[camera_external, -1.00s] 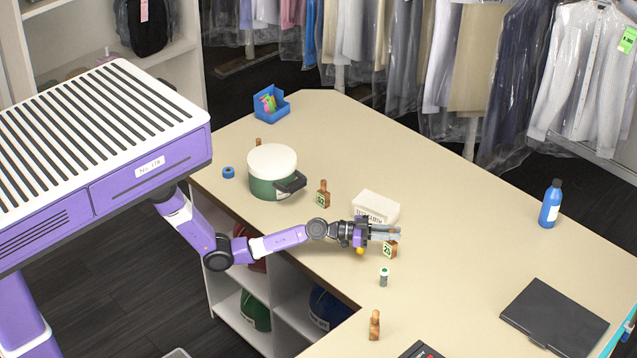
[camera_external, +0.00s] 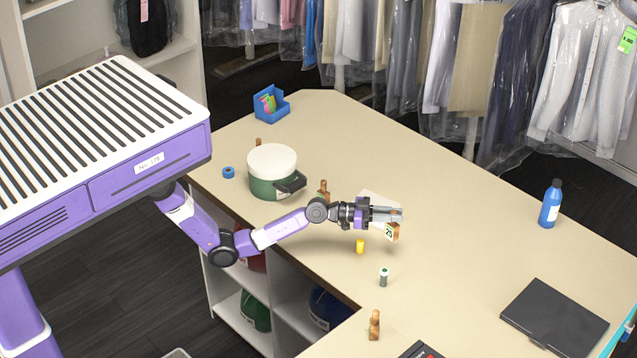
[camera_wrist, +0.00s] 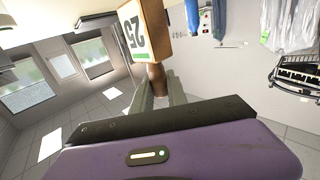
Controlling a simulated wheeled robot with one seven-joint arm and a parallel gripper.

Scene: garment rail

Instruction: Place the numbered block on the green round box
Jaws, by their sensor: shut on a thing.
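The numbered block (camera_external: 392,231) is a small wooden block with a white face reading 25 and a green edge. My gripper (camera_external: 392,214) is shut on it and holds it in the air above the table. In the wrist view the block (camera_wrist: 144,32) hangs from a brown stem between my two fingers (camera_wrist: 160,90), and its number shows upside down. The green round box (camera_external: 272,175) with a white lid stands on the table to the left of my gripper. A dark block-like part sticks out at its right side.
Behind my gripper is a white box (camera_external: 378,200), partly hidden. Another stamp-like wooden block (camera_external: 323,190) stands between it and the green box.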

